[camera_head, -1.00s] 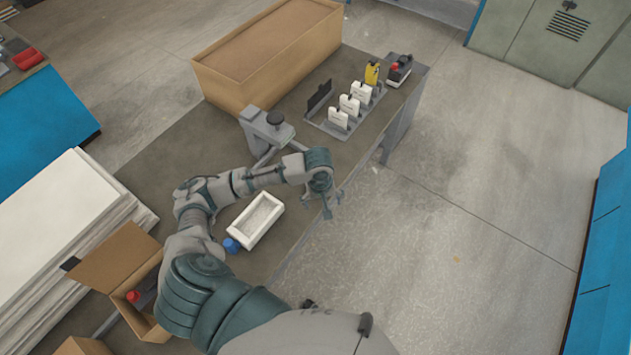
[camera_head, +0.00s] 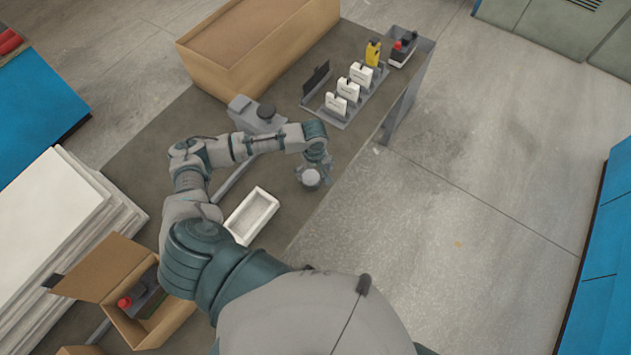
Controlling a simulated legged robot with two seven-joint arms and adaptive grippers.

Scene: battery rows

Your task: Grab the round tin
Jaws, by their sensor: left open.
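A small round tin (camera_head: 311,178), pale on top, stands on the brown tabletop near the table's front edge. My left gripper (camera_head: 313,174) is open, with its fingers around or just beside the tin. I cannot tell whether the fingers touch it. The wrist hides part of the tin's far side. My right gripper is not in view.
A white tray (camera_head: 250,215) lies left of the tin. A large cardboard box (camera_head: 235,80) stands at the back. An open carton (camera_head: 110,270) sits lower left.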

